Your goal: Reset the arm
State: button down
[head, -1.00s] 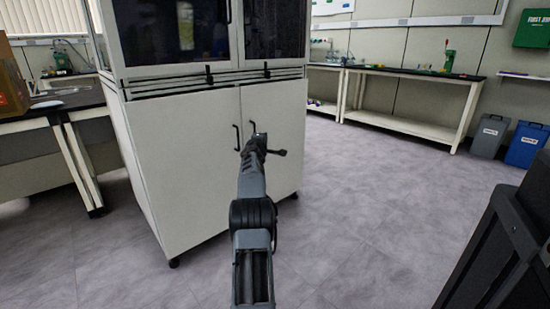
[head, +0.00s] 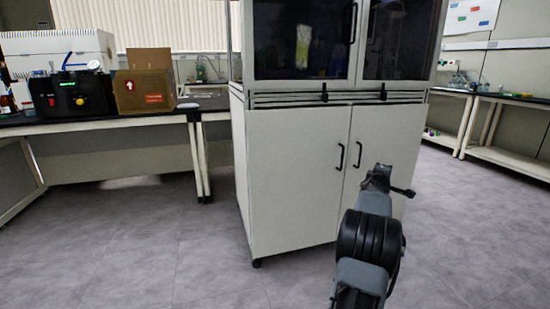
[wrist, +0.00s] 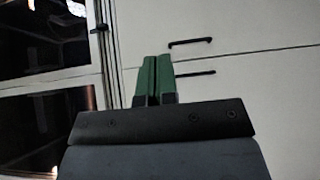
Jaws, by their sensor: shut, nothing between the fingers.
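My arm rises at the right of the head view, in front of a white cabinet (head: 290,180). In the wrist view my gripper (wrist: 154,60) shows two green fingers side by side, shut with nothing between them. Behind the fingers are the white cabinet doors (wrist: 240,90) with two dark handles, turned sideways in this view. The fingertips look apart from the cabinet, though the exact distance is hard to tell. In the head view the fingers are hidden by my own wrist.
A black-topped bench (head: 100,122) at the left holds a cardboard box (head: 143,82) and a black device (head: 72,95) with a green display. Another bench (head: 505,140) stands at the back right. The grey floor (head: 150,240) is clear at the left front.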

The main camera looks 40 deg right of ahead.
jog(key=w+a+r+m+y+p, duration=0.1)
jog(key=w+a+r+m+p, duration=0.25)
jog(key=a+r+p, duration=0.75)
jog(key=w+a+r+m+y+p, duration=0.2)
jog(key=w+a+r+p, duration=0.2)
jog(key=a+r+p, duration=0.7)
jog(key=s+a+r+y+p, duration=0.2)
jog(key=s+a+y+p, duration=0.2)
jog(key=a, duration=1)
jog(key=s+a+r+n+g+y+p, duration=0.1)
jog(key=s+a+r+y+p, duration=0.2)
jog(key=a+p, duration=0.6)
jog(key=s+a+r+n+g+y+p, duration=0.1)
jog(key=s+a+y+p, duration=0.6)
jog(key=a, duration=1.3)
jog(key=shift+r, duration=0.9)
jog(key=shift+d, duration=0.2)
